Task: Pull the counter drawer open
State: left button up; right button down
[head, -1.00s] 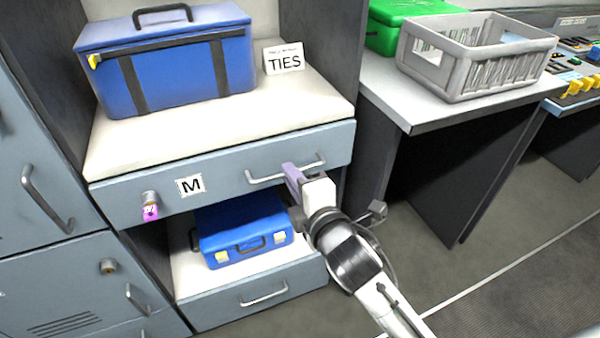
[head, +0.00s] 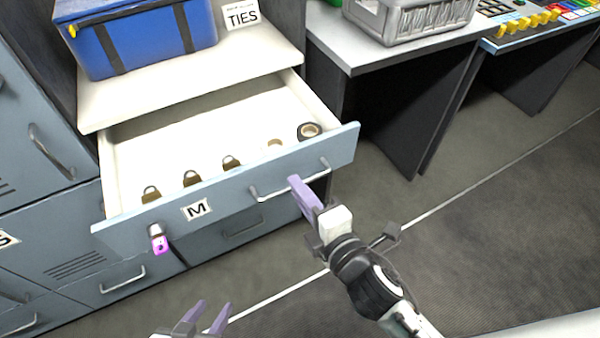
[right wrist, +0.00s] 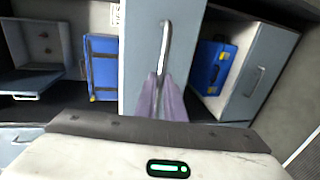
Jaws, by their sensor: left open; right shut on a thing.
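The counter drawer (head: 230,196) is pulled well out below the counter top, with a white interior and an M label on its grey-blue front. Its bar handle (head: 262,193) is on the right half of the front. My right gripper (head: 297,184) is shut on the handle; in the right wrist view its purple fingers (right wrist: 161,95) close around the lower part of the bar (right wrist: 166,40). A lock with a pink-tagged key (head: 158,241) is on the left of the front. My left gripper (head: 208,312) is open and empty at the bottom edge, apart from the drawer.
Several padlocks (head: 191,178) and a roll of dark tape (head: 309,131) lie in the drawer. A blue case (head: 140,40) and a TIES sign (head: 241,15) stand on the counter. A desk with a grey crate (head: 410,20) is at the right. The floor in front is clear.

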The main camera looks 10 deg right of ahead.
pick_arm(q)
jog(key=shift+s+r, duration=0.2)
jog(key=shift+s, duration=0.1)
pick_arm(e)
jog(key=shift+f+v, duration=0.25)
jog(key=shift+v, duration=0.9)
pick_arm(q)
jog(key=shift+d, duration=0.1)
jog(key=shift+w, duration=0.1)
pick_arm(e)
jog(key=c, duration=1.9)
grip_release()
jog(key=shift+o, duration=0.2)
pick_arm(q)
jog(key=shift+r, duration=0.1)
